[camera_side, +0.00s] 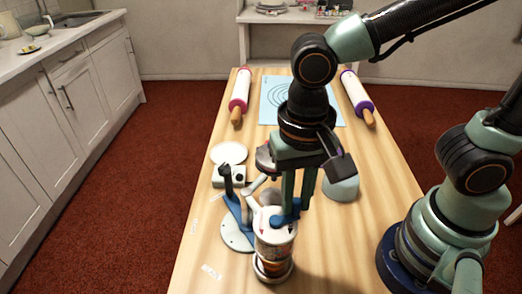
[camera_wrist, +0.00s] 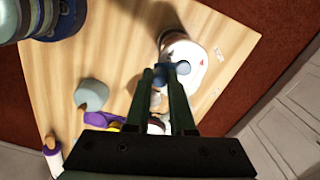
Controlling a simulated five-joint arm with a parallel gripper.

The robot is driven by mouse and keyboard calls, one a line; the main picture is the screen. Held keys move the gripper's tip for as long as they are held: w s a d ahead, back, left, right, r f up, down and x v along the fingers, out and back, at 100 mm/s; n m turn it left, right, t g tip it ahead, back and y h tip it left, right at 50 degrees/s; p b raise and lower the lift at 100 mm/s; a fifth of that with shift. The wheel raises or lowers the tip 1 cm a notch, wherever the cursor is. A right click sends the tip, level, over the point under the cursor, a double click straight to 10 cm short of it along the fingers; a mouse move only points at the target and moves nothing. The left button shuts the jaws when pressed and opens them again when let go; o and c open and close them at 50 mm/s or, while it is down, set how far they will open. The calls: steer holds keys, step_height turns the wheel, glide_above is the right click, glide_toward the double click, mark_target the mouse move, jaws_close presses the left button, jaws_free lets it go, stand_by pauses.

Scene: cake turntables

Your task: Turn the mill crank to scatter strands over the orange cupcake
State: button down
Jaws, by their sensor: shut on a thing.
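The mill (camera_side: 275,245) is an upright cylinder with brownish contents and a white top, near the front of the table. Its white top also shows in the wrist view (camera_wrist: 201,62), with a small red mark. A blue crank (camera_side: 283,218) lies across that top. My gripper (camera_side: 291,207) points down at the mill and is shut on the crank's handle; the fingertips (camera_wrist: 165,72) meet at the blue part in the wrist view. I cannot make out the orange cupcake for certain; the mill and my arm block part of the view.
A blue upright on a pale round base (camera_side: 236,236) stands close left of the mill. Behind are a white plate (camera_side: 229,151), a white box (camera_side: 222,181) and a grey-green dome (camera_side: 342,188). Rolling pins (camera_side: 240,88) (camera_side: 355,92) flank a blue mat (camera_side: 270,97).

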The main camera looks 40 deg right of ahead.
mark_target(277, 208)
steer(key=shift+w+a+r, duration=0.1)
steer(key=shift+w, duration=0.35)
steer(key=shift+w, duration=0.65)
steer(key=shift+w+a, duration=0.2)
steer(key=shift+w, duration=0.3)
